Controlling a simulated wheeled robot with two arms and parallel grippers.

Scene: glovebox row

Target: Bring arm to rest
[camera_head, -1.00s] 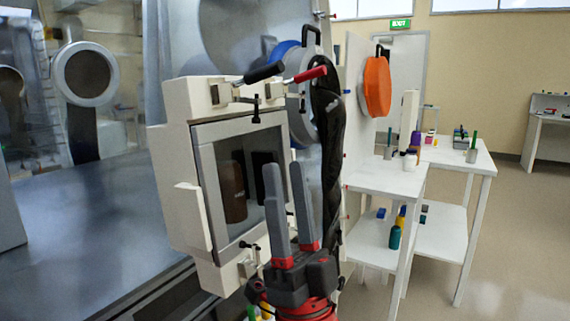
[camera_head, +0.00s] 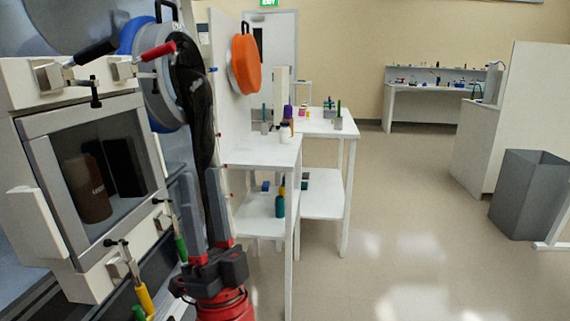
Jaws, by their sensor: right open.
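My right gripper (camera_head: 203,208) points upward at the lower left of the head view. Its two grey fingers stand apart with nothing between them. It is in front of the black glove (camera_head: 190,95) that hangs from the glovebox port, and just right of the white antechamber box (camera_head: 85,200). I cannot tell whether the fingers touch the glove. The box has a closed window door, with a brown bottle (camera_head: 88,190) and a dark object visible behind the glass. My left gripper is not in view.
A white two-level table (camera_head: 262,152) with bottles and small items stands right of the gripper. An orange round cover (camera_head: 244,65) is on the white panel. A grey bin (camera_head: 528,195) and a far bench (camera_head: 432,88) are at the right. The floor (camera_head: 400,220) between is clear.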

